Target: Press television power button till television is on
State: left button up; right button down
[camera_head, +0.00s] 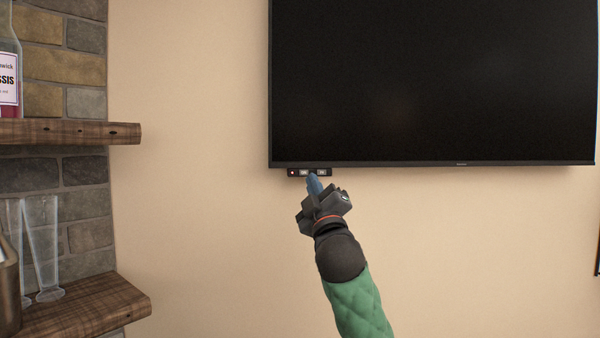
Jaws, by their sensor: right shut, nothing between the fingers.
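The television (430,80) hangs on the beige wall at the upper right, and its screen is black. A small dark button strip (293,172) with light-marked buttons sits under the lower left edge of the television. My right gripper (314,180) is shut and empty, with its blue fingertips at the strip, covering part of its middle. I cannot tell whether the fingertips touch a button. My left gripper is not in view.
At the left, a wooden shelf (70,132) holds a labelled bottle (9,65). A lower wooden shelf (95,305) holds clear glasses (45,250) and a metal vessel (8,290). The wall between shelves and television is clear.

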aim_at(304, 172)
jog(key=shift+s+r, duration=0.25)
jog(key=shift+r, duration=0.2)
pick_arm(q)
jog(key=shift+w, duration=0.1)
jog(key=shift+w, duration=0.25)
pick_arm(e)
jog(key=w, duration=0.3)
jog(key=w+a, duration=0.1)
jog(key=w, duration=0.4)
jog(key=shift+w+a, duration=0.2)
jog(key=shift+w, duration=0.2)
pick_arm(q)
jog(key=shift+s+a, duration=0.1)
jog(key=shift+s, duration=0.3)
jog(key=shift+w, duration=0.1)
